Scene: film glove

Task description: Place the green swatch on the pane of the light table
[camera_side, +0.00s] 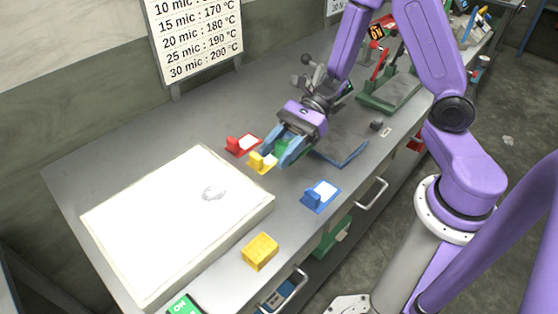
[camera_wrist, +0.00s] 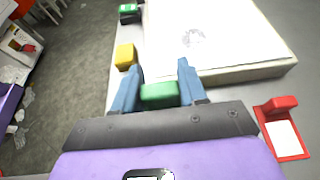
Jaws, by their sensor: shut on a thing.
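My gripper (camera_side: 277,154) has blue fingers and is shut on the green swatch (camera_side: 283,147), of which only part shows between the fingers. In the wrist view, the green swatch's grip block (camera_wrist: 159,94) sits between my two fingers (camera_wrist: 160,68); its flat part is hidden. The light table (camera_side: 263,211) is a low box with a bright white pane (camera_side: 160,225), to the left of my gripper in the side view. In the wrist view the pane (camera_wrist: 225,30) lies ahead of the fingertips. The swatch is off the pane.
A red swatch (camera_side: 243,145), a yellow swatch (camera_side: 262,162) and a blue swatch (camera_side: 320,195) lie on the bench near my gripper. A yellow block (camera_side: 260,252) and a green ON box (camera_side: 184,306) sit along the light table's near side. A faint grey smudge (camera_side: 213,193) marks the pane.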

